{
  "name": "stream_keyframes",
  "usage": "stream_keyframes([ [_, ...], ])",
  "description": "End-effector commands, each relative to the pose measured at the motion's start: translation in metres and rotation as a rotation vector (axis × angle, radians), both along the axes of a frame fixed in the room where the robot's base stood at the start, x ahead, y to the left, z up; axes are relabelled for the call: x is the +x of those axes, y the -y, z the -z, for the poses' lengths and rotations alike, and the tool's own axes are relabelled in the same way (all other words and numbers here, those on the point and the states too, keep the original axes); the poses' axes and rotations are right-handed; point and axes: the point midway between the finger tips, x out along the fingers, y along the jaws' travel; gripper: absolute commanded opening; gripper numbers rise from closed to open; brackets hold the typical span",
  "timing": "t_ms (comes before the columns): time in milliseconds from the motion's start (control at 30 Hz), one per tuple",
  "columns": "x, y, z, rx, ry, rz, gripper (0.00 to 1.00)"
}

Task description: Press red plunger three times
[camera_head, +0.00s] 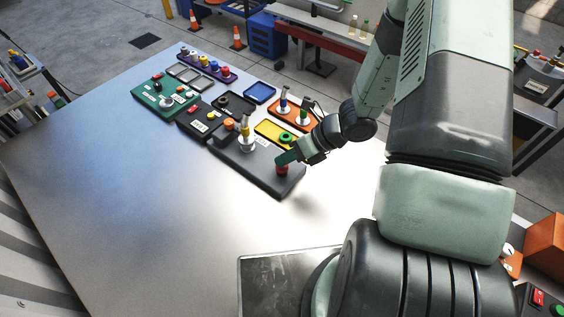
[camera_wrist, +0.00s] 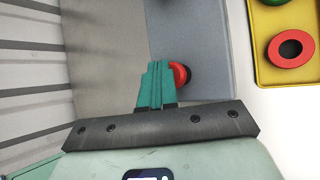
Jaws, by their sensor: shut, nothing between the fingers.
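The red plunger (camera_head: 282,170) stands near the front right corner of a dark grey board (camera_head: 262,178) on the metal table. In the wrist view the red plunger (camera_wrist: 181,74) shows partly, just beside my gripper's green fingers. My gripper (camera_head: 284,160) is shut and empty, with its fingertips at the top of the plunger. The wrist view shows the closed fingers of my gripper (camera_wrist: 155,80) covering part of the plunger. I cannot tell whether the fingertips touch it.
A metal fitting (camera_head: 246,140) stands on the same board to the left. Behind are a yellow tray (camera_head: 268,129) with a green ring (camera_head: 285,137), an orange tray (camera_head: 279,106), and a green board (camera_head: 150,103). The table's left and front (camera_head: 130,200) are clear.

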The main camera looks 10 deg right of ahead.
Motion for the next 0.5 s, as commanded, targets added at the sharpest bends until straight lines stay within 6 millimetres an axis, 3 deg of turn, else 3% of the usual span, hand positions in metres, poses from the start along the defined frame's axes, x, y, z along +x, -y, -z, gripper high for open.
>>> stream_keyframes([
  [500,-0.0001,0.0003,0.0067,-0.001,0.000,0.000,0.00],
])
